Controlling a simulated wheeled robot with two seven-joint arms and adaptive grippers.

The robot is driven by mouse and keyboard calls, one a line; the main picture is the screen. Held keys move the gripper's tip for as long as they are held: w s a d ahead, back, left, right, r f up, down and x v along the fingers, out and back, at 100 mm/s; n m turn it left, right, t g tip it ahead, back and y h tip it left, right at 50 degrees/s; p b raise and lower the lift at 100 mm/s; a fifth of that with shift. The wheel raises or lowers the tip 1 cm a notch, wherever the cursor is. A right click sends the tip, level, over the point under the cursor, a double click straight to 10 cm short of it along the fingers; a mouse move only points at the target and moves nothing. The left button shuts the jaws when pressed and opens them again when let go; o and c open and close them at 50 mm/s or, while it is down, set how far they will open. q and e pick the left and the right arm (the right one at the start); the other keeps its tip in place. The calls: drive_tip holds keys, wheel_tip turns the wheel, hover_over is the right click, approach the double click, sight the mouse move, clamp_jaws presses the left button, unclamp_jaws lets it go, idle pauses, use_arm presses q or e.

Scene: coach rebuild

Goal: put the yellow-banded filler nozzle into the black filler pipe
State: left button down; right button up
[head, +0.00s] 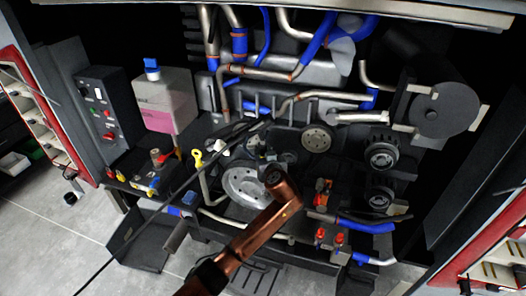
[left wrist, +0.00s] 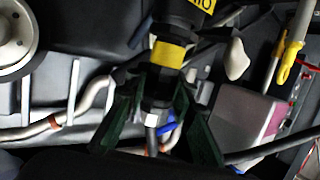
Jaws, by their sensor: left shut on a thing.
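The yellow-banded filler nozzle (left wrist: 167,54) is in the upper middle of the left wrist view, black with a broad yellow band. My left gripper (left wrist: 160,112) is shut on its black part just below the band. A black part with a yellow label (left wrist: 198,5) adjoins it at the top edge; I cannot tell whether this is the nozzle's body or the filler pipe. In the head view my left gripper (head: 262,148) is small and dark beyond my copper-coloured arm, and the nozzle is hard to make out. I cannot pick out the black filler pipe's mouth with certainty. My right gripper is not in view.
A thin black hose (head: 150,217) slants from the lower left to the gripper area. Metal pipes with blue sleeves (head: 239,44), pulleys (head: 316,138) and a large grey disc (head: 246,187) crowd the engine bay. A pinkish-white tank (head: 165,102) and control box (head: 107,105) stand left.

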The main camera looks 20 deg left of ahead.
use_arm(q)
drive_tip(key=shift+f+b, duration=0.3)
drive_tip(key=shift+f, duration=0.3)
drive_tip(key=c, duration=1.6)
unclamp_jaws()
drive_tip(key=shift+o, duration=0.5)
drive_tip(key=o, duration=0.3)
drive_tip(key=shift+o, duration=0.2)
drive_tip(key=shift+p+v, duration=0.85)
drive_tip(key=shift+v, duration=0.6)
drive_tip(key=p+v, duration=0.2)
drive_tip(key=v, duration=0.3)
